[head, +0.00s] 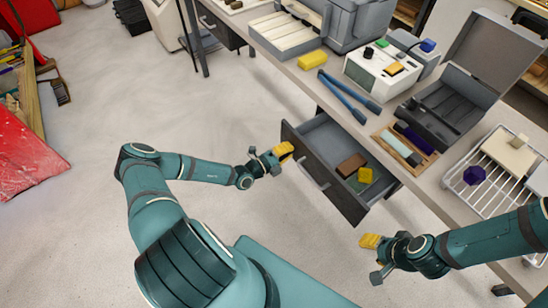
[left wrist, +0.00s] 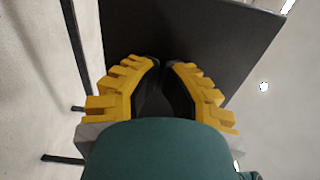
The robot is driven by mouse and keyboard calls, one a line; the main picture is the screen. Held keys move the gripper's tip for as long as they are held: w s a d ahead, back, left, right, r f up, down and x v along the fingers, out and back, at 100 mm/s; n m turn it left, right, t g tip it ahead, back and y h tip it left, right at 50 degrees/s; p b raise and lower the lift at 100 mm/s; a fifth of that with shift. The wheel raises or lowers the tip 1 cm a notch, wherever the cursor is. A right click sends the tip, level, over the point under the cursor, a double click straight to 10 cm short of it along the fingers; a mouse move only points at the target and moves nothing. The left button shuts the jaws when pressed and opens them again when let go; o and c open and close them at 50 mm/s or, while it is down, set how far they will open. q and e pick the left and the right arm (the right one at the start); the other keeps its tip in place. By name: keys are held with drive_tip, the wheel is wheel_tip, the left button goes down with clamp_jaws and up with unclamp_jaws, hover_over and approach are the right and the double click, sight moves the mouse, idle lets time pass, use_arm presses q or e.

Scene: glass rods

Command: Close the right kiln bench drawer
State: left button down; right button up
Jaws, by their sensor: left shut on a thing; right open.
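The right drawer (head: 343,197) of the bench is pulled open, with a dark front and a grey inside. A brown block (head: 351,164) and a yellow block (head: 365,175) lie in it. My left gripper (head: 284,151) has yellow fingers and is at the left end of the drawer front, shut on the drawer handle (head: 316,174). In the left wrist view its fingertips (left wrist: 161,66) are close together against the dark drawer front (left wrist: 195,35); the gripped part is mostly hidden. My right gripper (head: 372,243) is open and empty, in front of and below the drawer's right side.
The bench top (head: 310,82) holds blue-handled tongs (head: 348,97), a yellow sponge-like block (head: 312,60), an open grey case (head: 450,105) and a wire rack (head: 485,185). Another drawer (head: 222,30) sits farther left. The floor (head: 200,110) left of the bench is clear.

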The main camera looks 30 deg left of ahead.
sight(317, 138)
use_arm(q)
drive_tip(key=b+x, duration=0.2)
drive_tip(key=x, duration=1.1)
drive_tip(key=shift+w+d, duration=0.1)
drive_tip(key=shift+w, duration=0.25)
drive_tip(key=shift+w+d+b, duration=0.1)
drive_tip(key=shift+w+b, duration=0.2)
drive_tip(key=shift+w+r, duration=0.1)
use_arm(e)
drive_tip(key=f, duration=0.1)
drive_tip(key=s+f, duration=0.1)
drive_tip(key=shift+a+f, duration=0.15)
drive_tip(key=shift+f, duration=0.2)
use_arm(q)
drive_tip(key=shift+r, duration=0.1)
